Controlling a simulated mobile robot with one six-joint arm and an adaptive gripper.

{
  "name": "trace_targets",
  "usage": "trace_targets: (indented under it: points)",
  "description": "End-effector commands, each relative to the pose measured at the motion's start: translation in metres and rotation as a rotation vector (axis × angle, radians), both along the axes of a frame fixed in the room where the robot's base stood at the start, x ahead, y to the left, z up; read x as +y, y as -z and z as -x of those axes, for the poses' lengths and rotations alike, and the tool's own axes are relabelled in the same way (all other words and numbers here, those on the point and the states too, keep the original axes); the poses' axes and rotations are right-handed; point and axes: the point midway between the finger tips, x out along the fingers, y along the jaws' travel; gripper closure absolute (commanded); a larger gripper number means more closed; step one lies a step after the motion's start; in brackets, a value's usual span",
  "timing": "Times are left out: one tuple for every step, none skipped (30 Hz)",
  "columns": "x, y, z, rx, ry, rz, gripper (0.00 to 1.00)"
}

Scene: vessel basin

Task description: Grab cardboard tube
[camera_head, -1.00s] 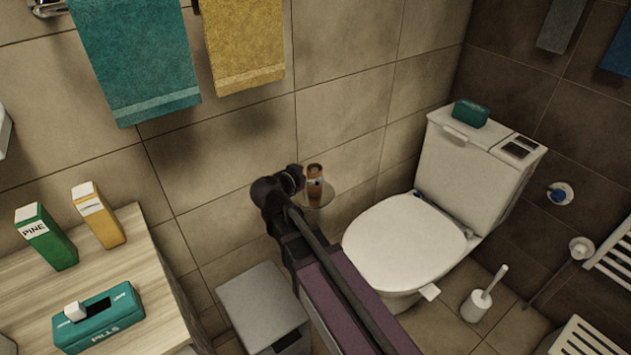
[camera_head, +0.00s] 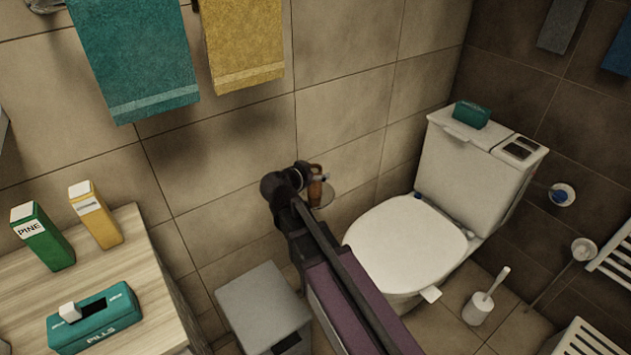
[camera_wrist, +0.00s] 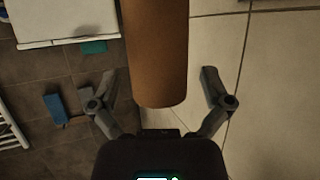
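My gripper (camera_wrist: 160,83) is open, with a visible gap on each side of the tube. In the head view my gripper (camera_head: 312,180) is at the tube's upper part.
The white toilet (camera_head: 405,245) stands right of the tube, with a teal box (camera_head: 471,114) on its tank. A grey bin (camera_head: 262,305) stands below my arm. A wooden counter (camera_head: 135,270) with boxes is at left. Towels (camera_head: 243,45) hang above on the wall.

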Motion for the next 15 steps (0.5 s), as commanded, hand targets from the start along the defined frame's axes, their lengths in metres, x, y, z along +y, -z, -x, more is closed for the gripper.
trace_targets:
  points:
    - [0.0001,0.0,0.0001,0.0,0.0,0.0,0.23]
    - [0.0001,0.0,-0.0001,0.0,0.0,0.0,0.28]
    - [0.0001,0.0,0.0,0.0,0.0,0.0,0.36]
    - [0.0001,0.0,0.0,0.0,0.0,0.0,0.43]
    - [0.0001,0.0,0.0,0.0,0.0,0.0,0.49]
    - [0.0001,0.0,0.0,0.0,0.0,0.0,0.52]
    - [0.0002,0.0001,0.0001,0.0,0.0,0.0,0.53]
    - [0.0002,0.0001,0.0001,0.0,0.0,0.0,0.53]
    - [0.0002,0.0001,0.0001,0.0,0.0,0.0,0.53]
    - [0.0001,0.0001,0.0,0.0,0.0,0.0,0.53]
    - [0.0001,0.0001,0.0,0.0,0.0,0.0,0.53]
    - [0.0001,0.0001,0.0,0.0,0.0,0.0,0.53]
    - [0.0001,0.0001,0.0,0.0,0.0,0.0,0.53]
    - [0.0001,0.0001,0.0,0.0,0.0,0.0,0.53]
    - [0.0001,0.0001,0.0,0.0,0.0,0.0,0.53]
